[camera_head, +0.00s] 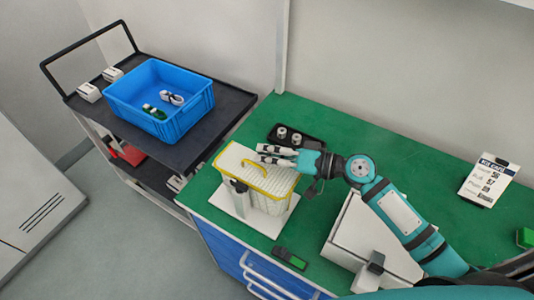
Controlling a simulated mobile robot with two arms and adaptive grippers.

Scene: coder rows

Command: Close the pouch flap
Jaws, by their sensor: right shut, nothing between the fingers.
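The pouch (270,191) is a pale, ribbed, box-like bag with yellow edging. It stands on a white board (238,208) on the green bench. Its pale top panel, with a yellow loop, faces up at the left; I cannot tell how far the flap is open. My right gripper (262,154) comes in from the right and is at the pouch's far top edge. Its fingers are shut with nothing between them and point left. They hide part of that edge, and I cannot tell whether they touch it. My left gripper is not in view.
A black tray (313,144) with round metal parts sits behind the gripper. A dark green device (289,258) lies in front of the pouch. A white box (349,232) stands right, under my arm. A cart holds a blue bin (193,121) at left.

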